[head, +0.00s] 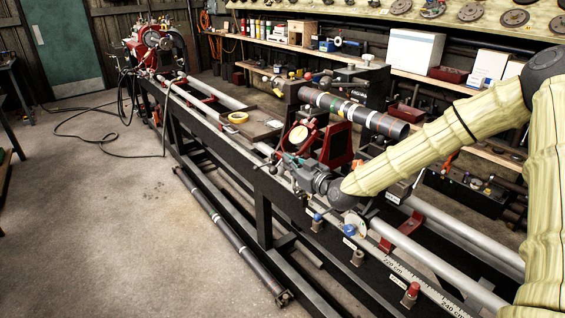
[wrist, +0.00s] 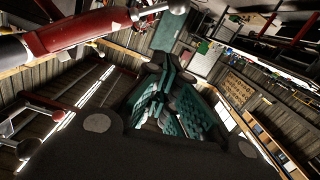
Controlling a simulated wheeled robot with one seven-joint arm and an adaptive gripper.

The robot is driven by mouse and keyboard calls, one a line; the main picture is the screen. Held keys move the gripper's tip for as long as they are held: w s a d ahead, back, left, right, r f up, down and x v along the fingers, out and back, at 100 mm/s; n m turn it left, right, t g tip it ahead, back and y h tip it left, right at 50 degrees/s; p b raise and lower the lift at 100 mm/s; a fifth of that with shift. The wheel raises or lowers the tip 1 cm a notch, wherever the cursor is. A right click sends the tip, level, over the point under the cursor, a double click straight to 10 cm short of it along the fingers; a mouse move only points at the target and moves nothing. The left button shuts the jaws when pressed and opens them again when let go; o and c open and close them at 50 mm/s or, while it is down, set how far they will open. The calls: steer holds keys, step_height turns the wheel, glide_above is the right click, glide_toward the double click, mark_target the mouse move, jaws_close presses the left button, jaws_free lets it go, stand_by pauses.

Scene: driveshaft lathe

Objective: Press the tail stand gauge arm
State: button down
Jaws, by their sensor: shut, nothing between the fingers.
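My gripper (wrist: 159,98) is shut and empty in the wrist view, its dark teal-padded fingers together. In the head view my gripper (head: 285,160) is beside the red tail stand (head: 337,146), on the near side of the lathe. A round, pale-faced gauge (head: 298,136) with a dark red rim is just above it. In the wrist view a red arm (wrist: 85,30) with metal ball ends crosses the upper left, apart from the fingers. I cannot tell for certain whether this is the gauge arm. My gripper hides part of the stand's front.
A dark striped shaft (head: 355,112) lies above the lathe behind the stand. Silver rails (head: 430,262) run along the lathe, with a blue knob (head: 349,230) and a red knob (head: 413,289) at its near side. The concrete floor (head: 130,220) at left is mostly open; a hose lies farther back.

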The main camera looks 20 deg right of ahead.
steer(key=shift+v, duration=1.75)
steer(key=shift+a+r, duration=0.1)
steer(key=shift+r, duration=0.1)
steer(key=shift+f, duration=0.1)
steer(key=s+a+f+m+g+h, duration=0.1)
steer(key=s+a+f+g, duration=0.2)
steer(key=s+f, duration=0.5)
steer(key=s+a+f+m+g, duration=0.1)
steer(key=s+a+f+g, duration=0.3)
steer(key=f, duration=0.7)
steer(key=s+a+f+m+g+h, duration=0.1)
steer(key=s+f, duration=0.6)
steer(key=f, duration=0.3)
steer(key=s+d+f+m+g+h, duration=0.1)
steer(key=s+f, duration=0.3)
steer(key=s, duration=0.6)
steer(key=s+d+f+m+g+h, duration=0.1)
steer(key=s+f+g, duration=0.3)
steer(key=s, duration=0.6)
steer(key=s+d+f+g+h, duration=0.1)
steer(key=s+f+g, duration=0.2)
steer(key=s, duration=0.7)
step_height(320, 180, down, 3)
steer(key=shift+s+r+m+h, duration=0.2)
steer(key=shift+s+m+h, duration=0.15)
steer(key=shift+m+h, duration=0.05)
